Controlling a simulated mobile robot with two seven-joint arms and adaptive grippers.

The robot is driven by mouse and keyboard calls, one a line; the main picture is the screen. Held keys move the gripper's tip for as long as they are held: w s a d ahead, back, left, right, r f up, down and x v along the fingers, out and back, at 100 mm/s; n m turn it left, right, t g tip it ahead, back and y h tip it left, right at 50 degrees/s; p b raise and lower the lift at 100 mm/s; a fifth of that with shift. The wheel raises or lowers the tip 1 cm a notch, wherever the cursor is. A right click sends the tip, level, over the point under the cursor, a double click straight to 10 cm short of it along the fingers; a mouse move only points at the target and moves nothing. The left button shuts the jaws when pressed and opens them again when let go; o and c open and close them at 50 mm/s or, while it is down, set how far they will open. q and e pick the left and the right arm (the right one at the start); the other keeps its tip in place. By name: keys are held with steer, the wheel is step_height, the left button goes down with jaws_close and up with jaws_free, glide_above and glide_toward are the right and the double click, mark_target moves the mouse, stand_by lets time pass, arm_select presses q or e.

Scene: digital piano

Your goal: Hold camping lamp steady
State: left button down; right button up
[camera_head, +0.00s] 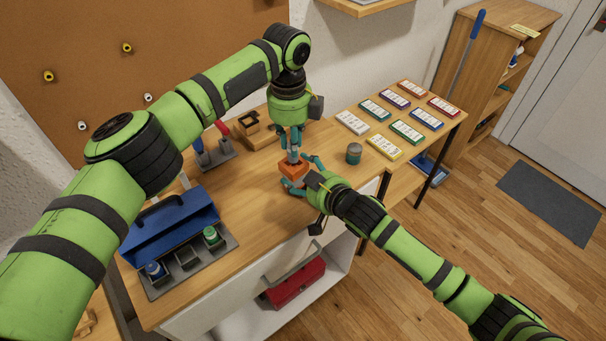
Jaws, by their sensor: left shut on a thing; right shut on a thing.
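The camping lamp, which I take to be the small orange piece (292,170) with a pale top, is at the table's middle, between my two grippers. My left gripper (293,150) comes down from above, with its teal fingers shut on the lamp's upper part. My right gripper (298,175) reaches in from the lower right, with its teal fingers closed around the orange body. The fingers hide part of the lamp. I cannot tell whether its underside touches the table.
A grey-green canister (354,154) stands to the right. Several coloured card boxes (407,131) lie at the right end. A blue toolbox (170,228) and a grey tray (190,263) are at left. A wooden stand (256,130) is behind. A red toolbox (297,282) sits below.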

arm_select(q)
steer(key=shift+s+r, duration=0.1)
steer(key=shift+r, duration=2.2)
arm_select(e)
steer(key=shift+s+d+f, duration=0.15)
steer(key=shift+f, duration=0.3)
steer(key=o, duration=1.4)
arm_select(q)
steer(key=shift+w+f, duration=0.1)
steer(key=shift+w, duration=0.1)
arm_select(e)
steer(key=shift+w, duration=0.2)
arm_select(q)
steer(key=shift+s, duration=0.1)
arm_select(e)
steer(key=shift+r, duration=0.3)
arm_select(q)
steer(key=shift+r+p, duration=0.7)
arm_select(e)
steer(key=shift+s+d+r, duration=0.15)
steer(key=shift+s+r, duration=0.15)
steer(key=shift+s, duration=0.05)
steer(key=p+v, duration=0.4)
steer(key=v, duration=0.1)
arm_select(q)
step_height(320, 180, up, 5)
steer(key=shift+f, duration=0.2)
